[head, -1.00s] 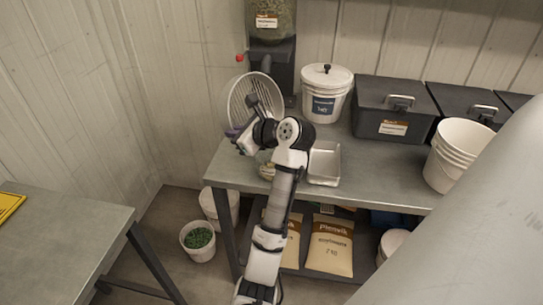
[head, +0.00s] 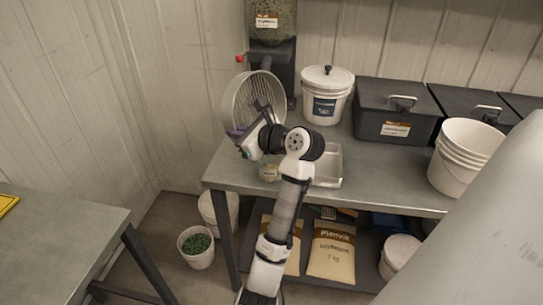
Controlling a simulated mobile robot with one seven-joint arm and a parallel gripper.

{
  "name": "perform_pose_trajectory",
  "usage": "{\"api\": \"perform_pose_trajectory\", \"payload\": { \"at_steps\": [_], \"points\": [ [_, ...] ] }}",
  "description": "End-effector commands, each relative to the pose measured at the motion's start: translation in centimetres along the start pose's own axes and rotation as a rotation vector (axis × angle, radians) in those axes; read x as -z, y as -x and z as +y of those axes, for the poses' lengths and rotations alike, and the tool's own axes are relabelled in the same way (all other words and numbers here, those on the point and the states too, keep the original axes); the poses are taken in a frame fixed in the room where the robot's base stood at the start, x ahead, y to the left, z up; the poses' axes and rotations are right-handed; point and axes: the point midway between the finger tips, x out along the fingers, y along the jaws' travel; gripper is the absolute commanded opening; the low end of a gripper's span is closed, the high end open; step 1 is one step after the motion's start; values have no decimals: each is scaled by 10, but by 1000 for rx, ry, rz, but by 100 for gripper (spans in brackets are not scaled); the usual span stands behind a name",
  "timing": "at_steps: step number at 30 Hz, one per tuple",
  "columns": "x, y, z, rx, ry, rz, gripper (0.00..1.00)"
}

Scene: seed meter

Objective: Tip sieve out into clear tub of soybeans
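The sieve (head: 238,101), a round pale-rimmed pan, is tipped steeply onto its side above the back left of the bench. My gripper (head: 247,137) is at its lower edge and appears shut on it, though my wrist hides the fingers. A purple part shows at the grip. I cannot see what is inside the sieve.
A hopper (head: 270,50) with a red knob stands behind the sieve. A bucket of green material (head: 197,246) is on the floor.

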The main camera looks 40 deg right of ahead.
Motion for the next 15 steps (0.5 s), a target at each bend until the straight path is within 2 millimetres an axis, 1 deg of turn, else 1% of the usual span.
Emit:
{"api": "perform_pose_trajectory", "payload": {
  "at_steps": [15],
  "points": [
    [7, 5, 2, 20, 1, -69, 0]
  ]
}}
